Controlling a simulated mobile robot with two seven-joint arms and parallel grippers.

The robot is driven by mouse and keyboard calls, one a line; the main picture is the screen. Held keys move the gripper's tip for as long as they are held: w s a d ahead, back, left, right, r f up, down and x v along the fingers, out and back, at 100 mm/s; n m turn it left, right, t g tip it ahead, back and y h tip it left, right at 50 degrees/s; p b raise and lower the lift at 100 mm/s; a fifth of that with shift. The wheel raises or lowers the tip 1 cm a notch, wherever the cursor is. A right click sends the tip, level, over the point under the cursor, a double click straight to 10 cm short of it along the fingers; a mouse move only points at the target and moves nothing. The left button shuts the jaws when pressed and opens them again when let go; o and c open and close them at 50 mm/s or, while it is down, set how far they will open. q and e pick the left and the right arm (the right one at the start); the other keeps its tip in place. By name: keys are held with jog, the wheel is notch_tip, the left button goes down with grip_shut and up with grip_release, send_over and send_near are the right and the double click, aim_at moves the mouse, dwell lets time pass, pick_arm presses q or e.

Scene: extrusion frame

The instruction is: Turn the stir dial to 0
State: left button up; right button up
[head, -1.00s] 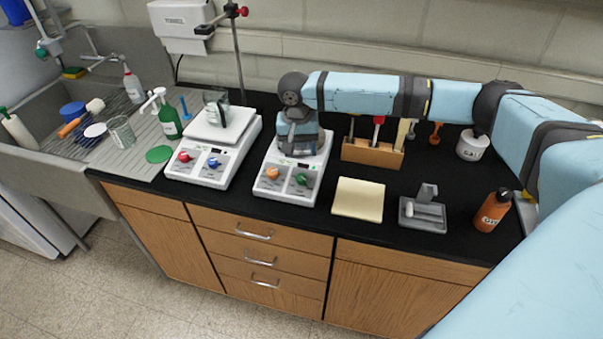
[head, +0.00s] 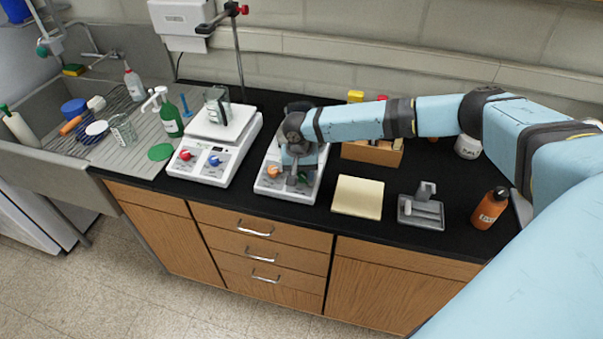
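Two white hotplate-type units stand on the black counter. The left unit (head: 243,142) has a red dial (head: 185,155) and a blue dial (head: 214,161) on its front, and a glass beaker (head: 217,108) on top. The right unit (head: 266,187) has an orange dial (head: 273,172) and a green dial (head: 304,178). The dial labels are too small to read. My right gripper (head: 291,180) points down at the right unit's front, between the orange and green dials, close to the green one and partly covering it. Its fingers are too small to tell open from shut. My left gripper is out of view.
A yellow pad (head: 358,197), a grey tray-like holder (head: 421,212) and an orange bottle (head: 490,208) are to the right. A sink (head: 40,165) with bottles and brushes is at the left.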

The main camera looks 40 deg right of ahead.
jog(key=c, duration=0.6)
jog(key=shift+n, duration=0.3)
jog(key=n+h, duration=0.1)
jog(key=n, duration=0.7)
jog(key=n+h, duration=0.1)
jog(key=n, duration=0.2)
jog(key=shift+h, duration=0.3)
jog(key=o, duration=0.9)
jog(key=shift+o, duration=0.2)
